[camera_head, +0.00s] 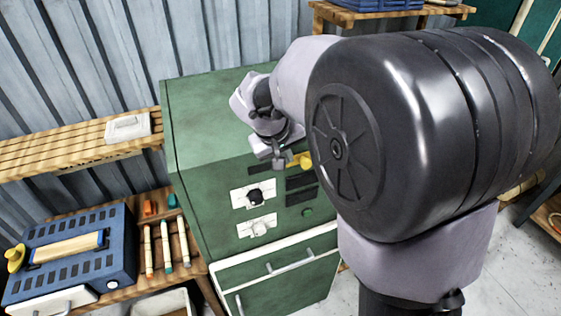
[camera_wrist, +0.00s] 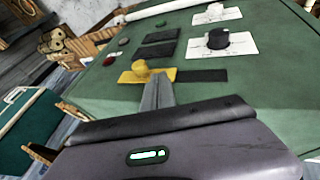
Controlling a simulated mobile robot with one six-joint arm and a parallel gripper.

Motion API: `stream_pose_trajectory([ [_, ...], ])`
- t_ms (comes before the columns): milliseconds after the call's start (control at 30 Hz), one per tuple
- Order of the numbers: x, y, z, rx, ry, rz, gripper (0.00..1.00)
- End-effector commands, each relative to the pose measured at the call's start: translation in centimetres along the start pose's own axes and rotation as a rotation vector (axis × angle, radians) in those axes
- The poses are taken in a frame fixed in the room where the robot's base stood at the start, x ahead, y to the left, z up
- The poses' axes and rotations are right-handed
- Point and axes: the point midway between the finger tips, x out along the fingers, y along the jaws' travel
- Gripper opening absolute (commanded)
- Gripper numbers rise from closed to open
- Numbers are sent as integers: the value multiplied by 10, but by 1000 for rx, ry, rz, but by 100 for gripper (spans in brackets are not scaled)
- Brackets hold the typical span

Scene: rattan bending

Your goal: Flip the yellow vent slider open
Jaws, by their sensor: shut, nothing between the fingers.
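The yellow vent slider (camera_wrist: 142,72) is a small yellow plate with a rounded knob on the front panel of the green cabinet (camera_wrist: 240,100). A dark slot (camera_wrist: 202,75) shows beside the slider in the wrist view. In the head view the slider (camera_head: 301,160) is near the top of the panel, partly hidden by my arm. My gripper (camera_wrist: 154,88) is shut and empty, its fingertips at the slider's knob. I cannot tell whether they touch it. In the head view the gripper (camera_head: 279,160) is just left of the slider.
A black knob (camera_head: 255,196) and a white switch plate (camera_head: 258,227) are on the panel below. Dark vents (camera_head: 301,181) and a green button (camera_head: 307,212) are nearby.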

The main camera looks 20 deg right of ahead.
Motion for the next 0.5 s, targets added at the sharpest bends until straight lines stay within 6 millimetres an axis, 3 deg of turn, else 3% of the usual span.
stream_pose_trajectory([
  [200,-55,0,-1,1,7,-1,0],
  [333,-77,0,0,1,6,-1,0],
  [500,-91,0,0,0,4,0,0],
])
